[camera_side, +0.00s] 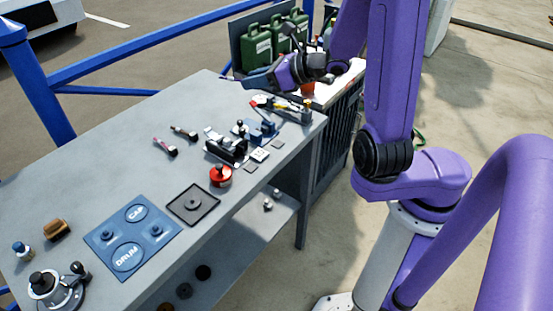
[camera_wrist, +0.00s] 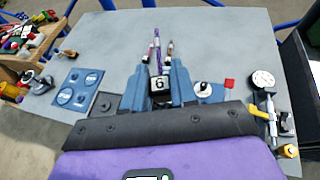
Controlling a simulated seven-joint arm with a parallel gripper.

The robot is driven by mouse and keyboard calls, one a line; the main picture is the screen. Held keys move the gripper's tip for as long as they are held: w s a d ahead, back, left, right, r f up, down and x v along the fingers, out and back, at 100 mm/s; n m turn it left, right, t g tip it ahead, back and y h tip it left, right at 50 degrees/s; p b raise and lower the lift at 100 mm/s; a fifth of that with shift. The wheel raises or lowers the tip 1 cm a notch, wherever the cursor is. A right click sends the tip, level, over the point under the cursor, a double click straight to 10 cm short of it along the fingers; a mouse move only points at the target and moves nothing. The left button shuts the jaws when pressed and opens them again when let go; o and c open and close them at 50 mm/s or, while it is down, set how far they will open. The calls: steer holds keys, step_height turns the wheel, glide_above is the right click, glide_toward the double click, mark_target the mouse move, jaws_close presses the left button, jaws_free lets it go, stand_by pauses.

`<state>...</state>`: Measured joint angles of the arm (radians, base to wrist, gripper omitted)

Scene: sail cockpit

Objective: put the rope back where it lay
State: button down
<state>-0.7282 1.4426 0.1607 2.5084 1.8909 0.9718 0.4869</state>
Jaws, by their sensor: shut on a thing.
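My gripper (camera_side: 259,80) is above the far right part of the grey bench (camera_side: 110,143), with its fingers pointing left. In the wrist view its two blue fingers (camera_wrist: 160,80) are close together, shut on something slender. A thin purple strand (camera_wrist: 157,45) shows in line with the gap between the fingertips and looks like the rope. Much of it is hidden by the fingers and a small block marked 6 (camera_wrist: 160,85).
Two small handled tools (camera_side: 165,147) lie mid-bench. A red round can (camera_side: 220,175), black tray (camera_side: 193,204) and blue marked panel (camera_side: 133,236) lie towards the near left. Green canisters (camera_side: 257,46) stand behind my gripper. The bench's left middle is clear.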

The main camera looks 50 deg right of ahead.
stand_by(0.3)
steer(key=w+a+f+n+y, duration=0.2)
steer(key=w+a+f, duration=0.1)
steer(key=w, duration=0.5)
steer(key=n+g+y, duration=0.3)
steer(key=n+y, duration=0.1)
glide_above(159, 167)
step_height(159, 167, down, 12)
steer(key=shift+s+f, duration=0.1)
steer(key=shift+f, duration=3.1)
steer(key=shift+f, duration=0.45)
